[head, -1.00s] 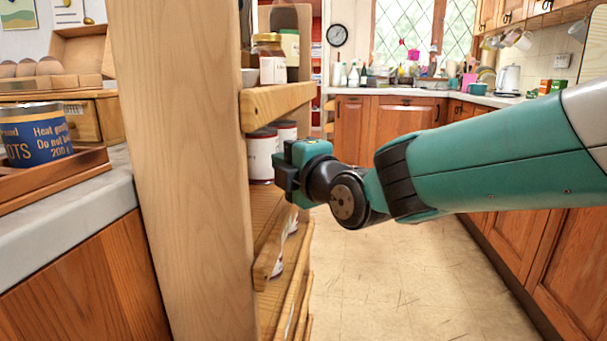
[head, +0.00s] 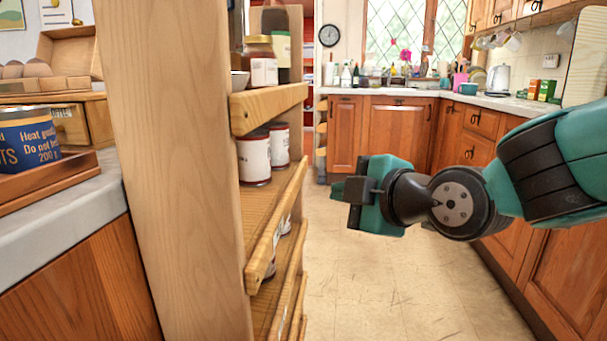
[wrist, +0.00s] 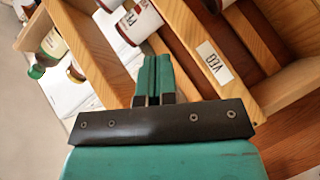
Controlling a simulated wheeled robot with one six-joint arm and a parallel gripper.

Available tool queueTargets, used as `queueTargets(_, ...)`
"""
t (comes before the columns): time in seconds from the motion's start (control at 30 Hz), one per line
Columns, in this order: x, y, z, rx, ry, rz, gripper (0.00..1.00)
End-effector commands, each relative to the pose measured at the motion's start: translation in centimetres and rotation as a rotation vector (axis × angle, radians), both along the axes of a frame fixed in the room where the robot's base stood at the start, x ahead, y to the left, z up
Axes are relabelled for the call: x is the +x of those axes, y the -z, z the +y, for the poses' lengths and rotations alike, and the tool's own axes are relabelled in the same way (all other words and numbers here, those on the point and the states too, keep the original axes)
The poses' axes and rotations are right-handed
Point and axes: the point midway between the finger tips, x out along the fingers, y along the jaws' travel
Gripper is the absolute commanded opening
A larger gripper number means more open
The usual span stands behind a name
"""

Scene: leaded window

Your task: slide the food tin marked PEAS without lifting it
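Two cream tins with dark red rims stand on the middle shelf of the wooden rack in the head view, a nearer tin (head: 254,158) and a farther tin (head: 278,145). Their lettering is too small there to read. In the wrist view a tin (wrist: 139,22) shows beyond my fingertips with part of a dark word, apparently starting with P; the rest is cut off. My gripper (head: 338,190) is out in the aisle, right of the shelf and apart from the tins. In the wrist view its two teal fingers (wrist: 153,75) lie together, shut and empty.
A wooden lip (head: 276,225) edges the tins' shelf; a VEG label (wrist: 214,63) shows on a shelf edge. Jars (head: 261,65) stand on the shelf above. A blue tin (head: 28,138) sits in a tray at left. The floor (head: 370,285) below my gripper is clear.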

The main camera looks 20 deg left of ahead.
Motion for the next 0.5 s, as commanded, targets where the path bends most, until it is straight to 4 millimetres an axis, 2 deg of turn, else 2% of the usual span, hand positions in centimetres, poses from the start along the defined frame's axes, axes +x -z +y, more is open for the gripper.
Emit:
queueTargets(0.03, -0.7, 0.5, -3.6, -0.005, 0.063, 0.174, 0.0)
queueTargets(0.1, -2.8, 2.0, -8.5, -0.014, 0.18, 0.467, 0.0)
queueTargets(0.2, -7.0, 4.2, -14.8, -0.026, 0.384, 0.842, 0.0)
queueTargets(0.33, -12.9, 6.4, -21.0, -0.041, 0.658, 1.211, 0.0)
queueTargets(0.4, -15.6, 7.2, -23.3, -0.049, 0.788, 1.349, 0.0)
queueTargets(0.5, -18.5, 7.9, -25.4, -0.06, 0.929, 1.48, 0.0)
